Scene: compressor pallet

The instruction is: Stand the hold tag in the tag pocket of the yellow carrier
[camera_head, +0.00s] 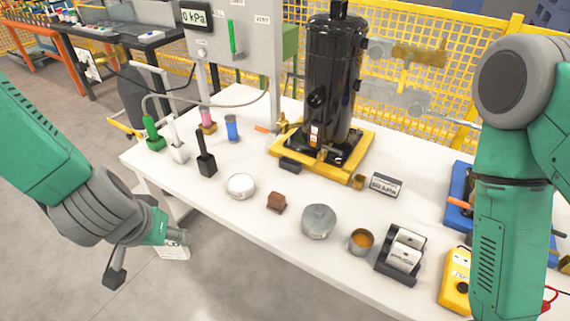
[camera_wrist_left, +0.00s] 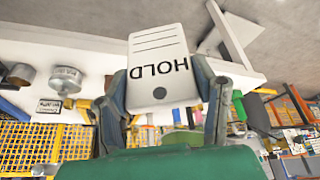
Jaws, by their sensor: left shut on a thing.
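My left gripper (camera_head: 180,240) is low at the left, beside the table's near left edge, above the floor. It is shut on the white hold tag (camera_head: 172,252). In the left wrist view the tag (camera_wrist_left: 158,60) sits between the two fingers, its word HOLD upside down and a dark hole near the palm. The yellow carrier (camera_head: 276,149) lies on the table under the black compressor (camera_head: 335,75). A small black block sits at its front left edge and a small brass-coloured piece near its front right corner; I cannot tell which is the tag pocket. My right gripper is out of view.
On the white table (camera_head: 258,232) stand brushes and bottles at the left, and a white round lid (camera_head: 240,185), brown block (camera_head: 276,202), grey tin (camera_head: 318,220) and black label holder (camera_head: 401,255) along the front. My right arm covers part of the right side.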

